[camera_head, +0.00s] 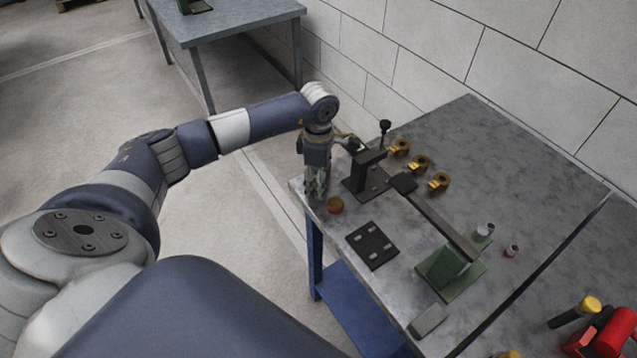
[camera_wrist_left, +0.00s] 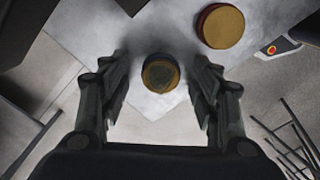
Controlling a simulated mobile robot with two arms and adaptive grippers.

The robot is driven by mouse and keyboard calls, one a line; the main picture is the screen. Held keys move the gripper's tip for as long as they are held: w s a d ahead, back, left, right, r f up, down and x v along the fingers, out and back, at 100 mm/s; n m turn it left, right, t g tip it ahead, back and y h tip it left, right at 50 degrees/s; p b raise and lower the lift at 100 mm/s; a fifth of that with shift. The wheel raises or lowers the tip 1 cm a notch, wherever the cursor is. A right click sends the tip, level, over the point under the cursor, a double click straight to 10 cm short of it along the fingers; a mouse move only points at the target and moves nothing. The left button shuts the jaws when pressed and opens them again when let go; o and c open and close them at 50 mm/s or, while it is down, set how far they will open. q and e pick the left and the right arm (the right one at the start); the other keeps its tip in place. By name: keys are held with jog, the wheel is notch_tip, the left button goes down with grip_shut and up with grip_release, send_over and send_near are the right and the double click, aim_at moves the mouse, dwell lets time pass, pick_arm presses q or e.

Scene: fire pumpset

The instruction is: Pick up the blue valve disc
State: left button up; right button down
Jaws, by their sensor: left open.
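A small round disc (camera_wrist_left: 161,73) with a dull gold top and a dark side stands on the grey tabletop in the left wrist view; I cannot tell for sure that its side is blue. My left gripper (camera_head: 315,197) points down over the table's near left corner. In the wrist view its open fingers (camera_wrist_left: 160,62) stand on either side of this disc, with a gap on both sides. In the head view the gripper hides the disc. A second disc with a gold top and red side (camera_head: 335,205) stands just right of the gripper; it also shows in the wrist view (camera_wrist_left: 220,27). My right gripper is not in view.
A black bracket (camera_head: 366,178) stands close behind the gripper. A black plate with pegs (camera_head: 372,245), a green lever press (camera_head: 447,270) and three brass fittings (camera_head: 420,163) occupy the table (camera_head: 540,180). A wall runs behind. The table edge is close to the left gripper.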

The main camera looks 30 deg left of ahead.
pick_arm(q)
jog(key=shift+c, duration=0.4)
jog(key=c, duration=1.2)
jog(key=shift+r, duration=0.1)
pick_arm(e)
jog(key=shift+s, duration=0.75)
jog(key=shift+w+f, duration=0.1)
